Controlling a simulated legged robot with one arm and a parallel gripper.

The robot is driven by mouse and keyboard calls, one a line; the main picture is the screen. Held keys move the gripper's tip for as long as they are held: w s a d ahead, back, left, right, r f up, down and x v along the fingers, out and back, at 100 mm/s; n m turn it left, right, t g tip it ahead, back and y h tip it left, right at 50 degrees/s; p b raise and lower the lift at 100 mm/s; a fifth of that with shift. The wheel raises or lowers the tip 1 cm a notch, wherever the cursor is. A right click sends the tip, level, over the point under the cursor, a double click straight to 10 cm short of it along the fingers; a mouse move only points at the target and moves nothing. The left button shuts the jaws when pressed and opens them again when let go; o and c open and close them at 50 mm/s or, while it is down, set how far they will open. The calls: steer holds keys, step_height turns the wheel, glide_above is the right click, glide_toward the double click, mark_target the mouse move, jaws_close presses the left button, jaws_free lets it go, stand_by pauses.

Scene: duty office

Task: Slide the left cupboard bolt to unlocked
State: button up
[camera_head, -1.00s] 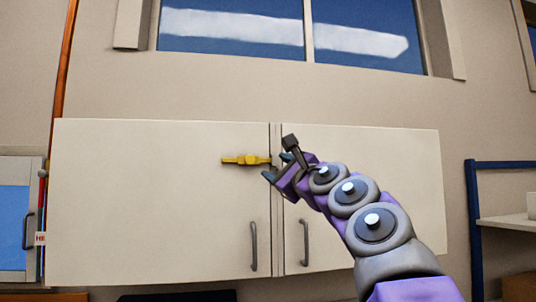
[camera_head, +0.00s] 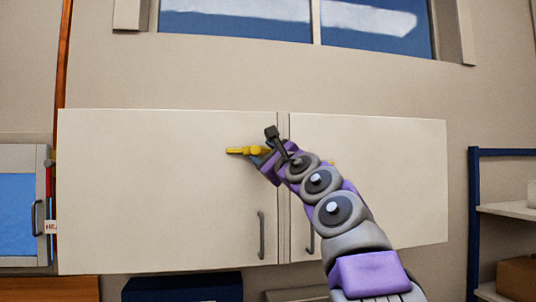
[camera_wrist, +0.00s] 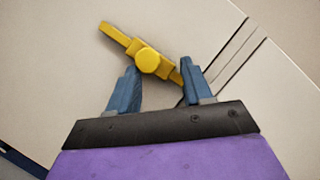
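The yellow bolt (camera_head: 240,151) is on the left cupboard door (camera_head: 160,190), near its upper right edge. Its right part is hidden behind my gripper in the head view. In the wrist view the bolt (camera_wrist: 115,36) runs tilted, with a round knob (camera_wrist: 148,61) at its middle. My gripper (camera_head: 262,159) is at the bolt's right part. In the wrist view its blue fingers (camera_wrist: 158,68) are apart, one on each side of the knob, near the tips. The right finger is close to the bolt's right end. I cannot tell whether they touch.
The right cupboard door (camera_head: 390,190) stands shut beside the left one, with a narrow gap between. Dark handles (camera_head: 262,235) hang low on the doors. A small yellow piece (camera_head: 333,162) shows beside my arm. A blue-framed shelf (camera_head: 474,220) stands right.

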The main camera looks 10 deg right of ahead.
mark_target(252, 152)
steer(key=a, duration=0.2)
steer(key=shift+a, duration=0.3)
steer(key=shift+c, duration=1.4)
steer(key=shift+a, duration=0.25)
steer(key=shift+c, duration=1.5)
steer(key=d, duration=0.2)
steer(key=shift+d, duration=0.35)
jaws_close()
steer(key=shift+s+a+r, duration=0.1)
steer(key=shift+a, duration=0.5)
steer(key=shift+s+a+r, duration=0.1)
steer(key=shift+a, duration=0.45)
steer(key=shift+w+a+f, duration=0.1)
steer(key=shift+a, duration=0.95)
